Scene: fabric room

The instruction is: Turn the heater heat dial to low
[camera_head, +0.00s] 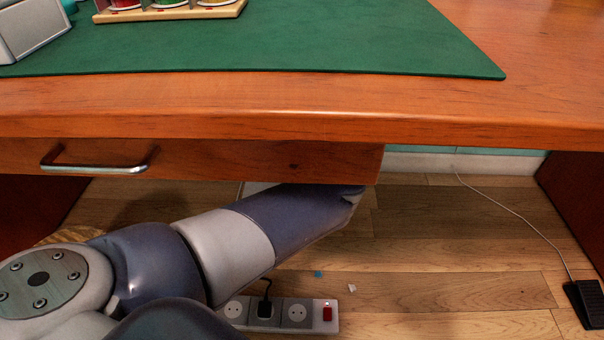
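No heater or heat dial can be made out in the head view. A small pale surface (256,188) shows between the drawer's lower edge and my arm, but I cannot tell what it is. My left arm comes in from the lower left and reaches under the desk (270,112). Its far end passes out of sight beneath the drawer, so my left gripper is hidden. My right gripper is not in view.
A drawer with a metal handle (98,168) hangs just above my arm. A power strip (297,313) with a red switch lies on the wooden floor below it. A black pedal (585,303) with a cord is at right. A green mat (300,42) covers the desktop.

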